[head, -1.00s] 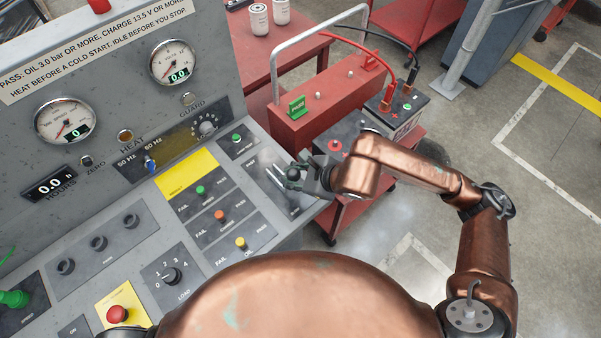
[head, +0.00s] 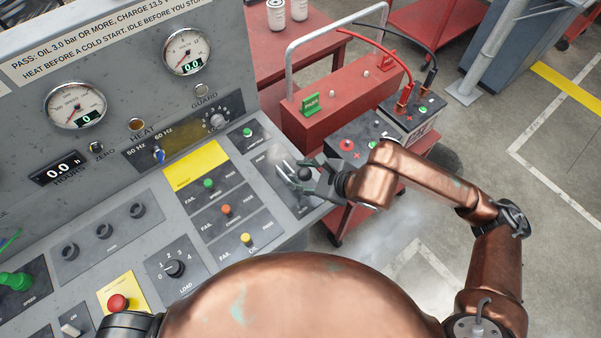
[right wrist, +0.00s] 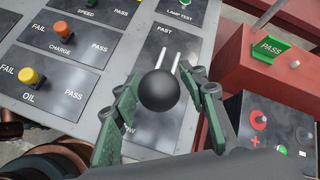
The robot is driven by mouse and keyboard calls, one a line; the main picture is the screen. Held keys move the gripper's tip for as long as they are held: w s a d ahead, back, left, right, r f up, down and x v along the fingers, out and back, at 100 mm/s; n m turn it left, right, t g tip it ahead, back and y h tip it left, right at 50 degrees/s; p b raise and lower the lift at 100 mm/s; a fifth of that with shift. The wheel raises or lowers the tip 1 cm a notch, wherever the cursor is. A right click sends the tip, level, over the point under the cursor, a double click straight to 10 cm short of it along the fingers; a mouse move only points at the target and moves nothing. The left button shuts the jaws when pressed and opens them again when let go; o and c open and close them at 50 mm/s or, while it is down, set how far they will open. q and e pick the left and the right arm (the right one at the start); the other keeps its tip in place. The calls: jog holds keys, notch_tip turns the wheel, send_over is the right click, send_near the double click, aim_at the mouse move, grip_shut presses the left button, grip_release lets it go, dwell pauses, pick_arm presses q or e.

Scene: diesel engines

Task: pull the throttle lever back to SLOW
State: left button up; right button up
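The throttle lever has a round black knob, seen in the head view (head: 304,173) and in the right wrist view (right wrist: 158,90). It stands over a dark throttle plate (right wrist: 160,128) marked FAST at its far end; the lettering at the near end is mostly hidden, with only a final W showing. Two pale metal rods show just beyond the knob. My right gripper (head: 311,177) is at the lever. In the right wrist view, its green fingers (right wrist: 165,108) are spread on either side of the knob, with gaps visible. My left gripper is not in view.
A red battery stand (head: 335,100) with a PASS tag and batteries (head: 355,140) stands right of the console, close to my right arm. Open floor lies farther right.

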jog(key=shift+o, duration=0.3)
jog(key=v, duration=1.2)
